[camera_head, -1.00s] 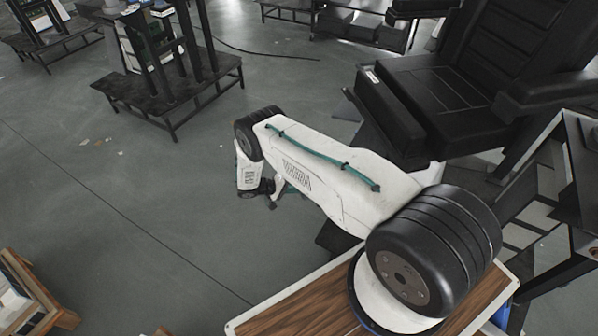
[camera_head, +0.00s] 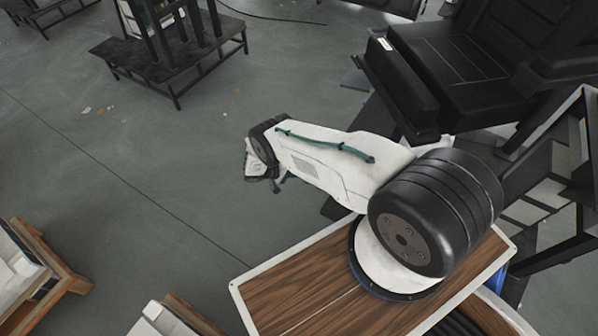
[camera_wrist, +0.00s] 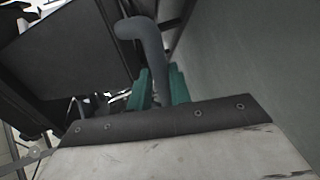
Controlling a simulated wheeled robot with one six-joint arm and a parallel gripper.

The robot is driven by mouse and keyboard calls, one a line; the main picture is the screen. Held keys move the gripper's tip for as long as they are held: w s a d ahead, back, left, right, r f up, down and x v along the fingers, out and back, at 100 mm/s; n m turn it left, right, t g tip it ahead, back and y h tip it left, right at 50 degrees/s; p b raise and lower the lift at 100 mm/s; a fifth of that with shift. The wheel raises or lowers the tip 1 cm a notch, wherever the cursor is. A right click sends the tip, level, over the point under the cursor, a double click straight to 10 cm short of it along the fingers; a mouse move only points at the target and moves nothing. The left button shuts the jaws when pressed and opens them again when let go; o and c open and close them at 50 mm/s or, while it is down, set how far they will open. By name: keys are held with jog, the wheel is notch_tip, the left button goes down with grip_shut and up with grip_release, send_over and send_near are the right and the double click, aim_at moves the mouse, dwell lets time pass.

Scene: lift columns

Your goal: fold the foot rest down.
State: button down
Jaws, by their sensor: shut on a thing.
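The black padded chair (camera_head: 462,80) stands at the upper right of the head view. A thick black padded block with a small white label, perhaps the foot rest (camera_head: 402,82), is at the front of its seat. My gripper (camera_wrist: 160,82) shows in the wrist view with its teal fingers shut on a grey curved handle (camera_wrist: 150,42). The handle rises between the fingers and bends left at its top. A large dark panel (camera_wrist: 75,50) is left of it; I cannot tell which chair part it is. In the head view my arm hides the fingers and handle.
A dark metal stand (camera_head: 172,55) is at the upper left. Wooden-framed benches (camera_head: 50,280) are at the lower left. A dark frame (camera_head: 570,215) stands close on the right. Grey floor (camera_head: 130,180) is open left of my arm.

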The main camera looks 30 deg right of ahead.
jog(key=shift+w, duration=0.15)
jog(key=c, duration=1.3)
grip_release()
jog(key=v, duration=0.8)
jog(key=shift+d, duration=0.1)
